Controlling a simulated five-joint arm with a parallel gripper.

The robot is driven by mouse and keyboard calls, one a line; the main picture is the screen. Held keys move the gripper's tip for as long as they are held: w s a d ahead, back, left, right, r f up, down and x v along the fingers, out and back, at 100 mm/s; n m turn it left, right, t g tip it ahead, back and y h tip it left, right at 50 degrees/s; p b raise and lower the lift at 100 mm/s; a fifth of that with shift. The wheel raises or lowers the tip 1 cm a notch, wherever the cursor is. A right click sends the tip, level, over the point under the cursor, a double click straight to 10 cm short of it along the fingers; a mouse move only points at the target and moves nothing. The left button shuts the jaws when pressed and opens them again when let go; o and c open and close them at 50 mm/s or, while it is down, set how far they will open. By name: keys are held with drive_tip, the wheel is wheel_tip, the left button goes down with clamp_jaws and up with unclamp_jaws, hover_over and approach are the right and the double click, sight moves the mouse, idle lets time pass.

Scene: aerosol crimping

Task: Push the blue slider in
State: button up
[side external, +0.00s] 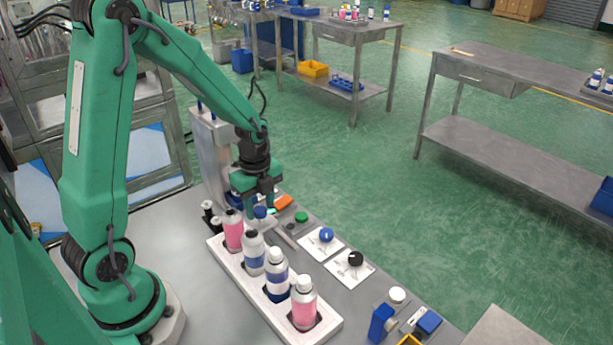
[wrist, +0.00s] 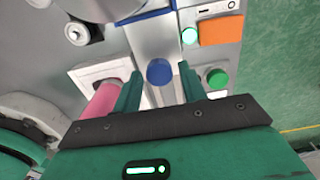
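The blue slider's round blue knob (wrist: 160,72) shows in the wrist view on a pale straight track, between the lines of my two fingers. In the side view the blue knob (side external: 260,212) sits just below my gripper (side external: 259,205). My gripper (wrist: 160,88) is open, with one green finger on each side of the knob and clear space between them. I cannot tell how close the fingertips are to the knob in depth. Nothing is held.
A white rack (side external: 325,335) with several pink and blue-banded bottles stands in front of my gripper. An orange switch (wrist: 221,30), a lit green lamp (wrist: 189,36) and a green button (wrist: 217,77) lie on the right. A blue dial (side external: 326,235) and a black dial (side external: 355,258) are nearby.

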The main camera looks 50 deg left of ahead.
drive_tip(key=shift+o, duration=0.4)
drive_tip(key=shift+r, duration=0.1)
drive_tip(key=shift+r, duration=3.8)
drive_tip(key=shift+n, duration=0.3)
drive_tip(key=n, duration=0.6)
drive_tip(key=shift+n, duration=0.4)
drive_tip(key=n, duration=0.3)
drive_tip(key=shift+n, duration=0.4)
drive_tip(key=n, duration=0.4)
drive_tip(key=shift+f, duration=0.1)
